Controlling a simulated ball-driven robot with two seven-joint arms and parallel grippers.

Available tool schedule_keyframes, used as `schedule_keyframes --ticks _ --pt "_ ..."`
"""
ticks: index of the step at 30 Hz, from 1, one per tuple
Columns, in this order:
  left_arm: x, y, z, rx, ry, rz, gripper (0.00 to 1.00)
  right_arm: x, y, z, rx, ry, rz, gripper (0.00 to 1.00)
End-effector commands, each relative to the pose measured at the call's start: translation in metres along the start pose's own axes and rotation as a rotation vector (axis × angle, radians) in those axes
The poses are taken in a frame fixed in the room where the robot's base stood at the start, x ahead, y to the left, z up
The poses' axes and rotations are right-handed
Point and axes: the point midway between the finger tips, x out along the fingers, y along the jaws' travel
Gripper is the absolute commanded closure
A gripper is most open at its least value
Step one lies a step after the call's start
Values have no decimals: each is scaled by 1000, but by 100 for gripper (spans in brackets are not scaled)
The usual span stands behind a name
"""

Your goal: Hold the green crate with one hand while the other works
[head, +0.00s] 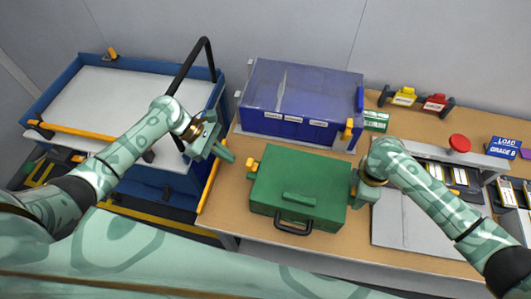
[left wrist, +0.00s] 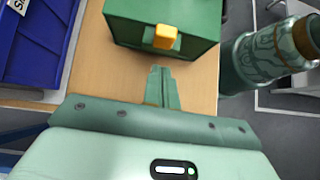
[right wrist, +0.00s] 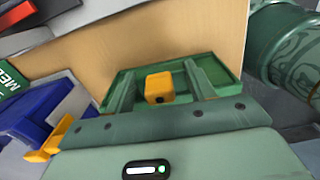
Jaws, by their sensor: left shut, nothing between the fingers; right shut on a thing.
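The green crate (head: 297,172) stands on the wooden table with a lid-like top, a green bar on it and a black front handle. An orange tab (head: 252,163) sticks out of its left side. My right gripper (head: 354,189) is at the crate's right side; the right wrist view shows its fingers either side of an orange tab (right wrist: 160,88) there. My left gripper (head: 229,156) is shut and empty, left of the crate. In the left wrist view its closed fingertips (left wrist: 160,70) point at the crate's left tab (left wrist: 164,37), apart from it.
A blue bin (head: 300,95) with a clear cover stands behind the crate. A blue-framed cart (head: 140,90) with a black bar is at left. A grey station (head: 405,225) and a red button (head: 459,142) are at right. Bare table (head: 240,190) shows left of the crate.

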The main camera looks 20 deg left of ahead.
Motion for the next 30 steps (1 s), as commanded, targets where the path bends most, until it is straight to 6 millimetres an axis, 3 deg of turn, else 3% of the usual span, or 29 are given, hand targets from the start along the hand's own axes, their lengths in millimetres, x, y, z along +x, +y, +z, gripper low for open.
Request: schedule_keyframes --ticks 7,20,30 --pt "18 0 20 2 -1 1 100 -1 0 0 0 1 1 83" --pt "21 0 23 2 0 1 100 -1 0 0 0 1 1 83" --pt "36 0 39 2 -1 1 100 -1 0 -1 0 2 1 83"
